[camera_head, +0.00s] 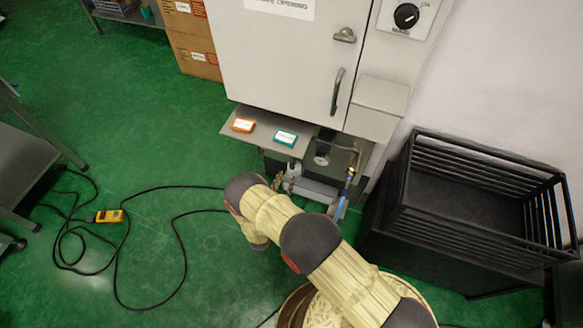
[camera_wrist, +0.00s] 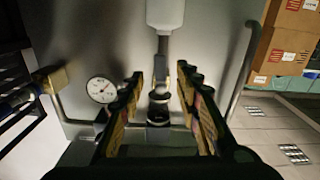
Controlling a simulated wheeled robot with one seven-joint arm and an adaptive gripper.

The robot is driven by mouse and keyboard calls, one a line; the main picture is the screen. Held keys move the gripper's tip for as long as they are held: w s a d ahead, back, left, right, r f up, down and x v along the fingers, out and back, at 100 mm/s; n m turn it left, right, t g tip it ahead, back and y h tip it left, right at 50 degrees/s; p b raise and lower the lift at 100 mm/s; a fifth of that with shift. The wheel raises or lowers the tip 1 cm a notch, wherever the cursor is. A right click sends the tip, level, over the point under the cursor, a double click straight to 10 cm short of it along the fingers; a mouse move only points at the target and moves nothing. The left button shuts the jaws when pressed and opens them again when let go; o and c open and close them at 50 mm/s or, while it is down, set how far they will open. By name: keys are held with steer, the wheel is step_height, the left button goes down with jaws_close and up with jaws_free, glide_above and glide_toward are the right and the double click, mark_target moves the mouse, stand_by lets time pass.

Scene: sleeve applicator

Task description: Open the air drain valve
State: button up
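In the wrist view, the two fingers of my gripper (camera_wrist: 160,88) stand apart. A dark, round-topped fitting (camera_wrist: 159,97) shows in the gap between them, below a grey stem and a white body (camera_wrist: 165,14). No contact between fingers and fitting is visible, and I cannot tell whether this fitting is the drain valve. In the head view, air hardware sits under the cabinet: a round gauge (camera_head: 322,153), a pale fitting (camera_head: 292,175) and a pipe with a blue part (camera_head: 349,175). The gauge also shows left of the fingers in the wrist view (camera_wrist: 102,89).
The grey cabinet (camera_head: 285,55) stands above, with a shelf (camera_head: 264,127) holding orange and teal boxes. A black slatted crate (camera_head: 480,190) stands at the right. A yellow pendant (camera_head: 109,216) and black cable lie on the green floor. A brass fitting (camera_wrist: 52,80) is left of the gauge.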

mark_target(291, 168)
steer(key=b+x, duration=0.2)
steer(key=x, duration=0.5)
steer(key=shift+f, duration=0.1)
steer(key=shift+c, duration=0.6)
steer(key=c, duration=0.7)
jaws_close()
